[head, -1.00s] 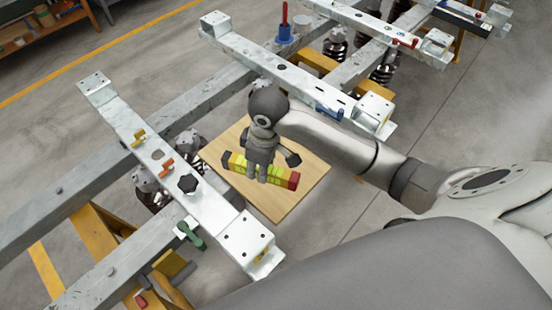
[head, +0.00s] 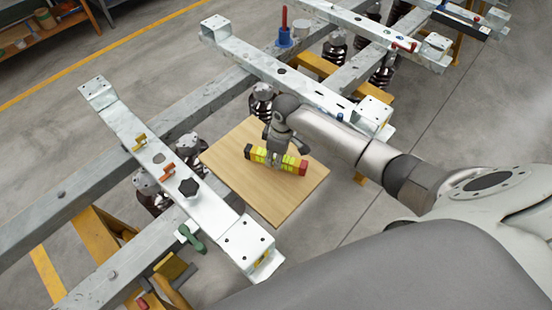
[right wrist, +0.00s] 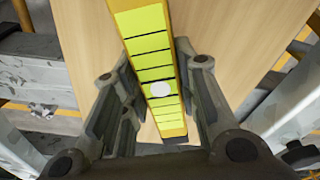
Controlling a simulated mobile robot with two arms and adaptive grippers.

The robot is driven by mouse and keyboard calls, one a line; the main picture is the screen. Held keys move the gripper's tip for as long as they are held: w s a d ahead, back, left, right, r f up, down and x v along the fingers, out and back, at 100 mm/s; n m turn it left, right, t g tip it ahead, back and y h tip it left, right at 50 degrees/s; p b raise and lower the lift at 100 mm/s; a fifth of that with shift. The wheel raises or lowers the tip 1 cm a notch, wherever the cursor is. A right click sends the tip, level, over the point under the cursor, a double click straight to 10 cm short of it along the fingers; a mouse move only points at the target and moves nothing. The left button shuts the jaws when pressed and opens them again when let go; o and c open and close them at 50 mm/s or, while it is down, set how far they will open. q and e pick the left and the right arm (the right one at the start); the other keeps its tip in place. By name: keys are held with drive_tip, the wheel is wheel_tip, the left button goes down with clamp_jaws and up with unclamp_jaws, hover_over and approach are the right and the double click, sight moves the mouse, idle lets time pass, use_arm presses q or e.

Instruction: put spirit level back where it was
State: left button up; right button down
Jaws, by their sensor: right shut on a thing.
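The spirit level (head: 258,155) is a yellow-green bar with one black end and one red end. In the head view it lies across the middle of a light wooden board (head: 265,204), close over it or on it; I cannot tell whether it touches. My right gripper (head: 277,157) is shut on its middle from above. In the right wrist view the level (right wrist: 146,45) runs lengthwise between the two fingers of the right gripper (right wrist: 155,80), with wood grain behind it. My left gripper is not in view.
A grey metal beam (head: 150,155) with a black knob and small coloured clamps lies left of the board. Another beam (head: 270,70) lies behind it on the right. Springs (head: 190,150) stand beside the board. A blue-based red tool (head: 285,35) stands farther back. Bare floor (head: 340,215) shows right of the board.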

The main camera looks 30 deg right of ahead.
drive_tip(key=shift+f, duration=0.7)
drive_tip(key=shift+f, duration=0.2)
drive_tip(key=c, duration=1.1)
unclamp_jaws()
drive_tip(key=shift+r, duration=0.1)
drive_tip(key=r, duration=0.8)
drive_tip(key=s+d+r, duration=0.1)
drive_tip(key=r, duration=0.3)
drive_tip(key=shift+r, duration=0.1)
drive_tip(key=shift+a, duration=0.1)
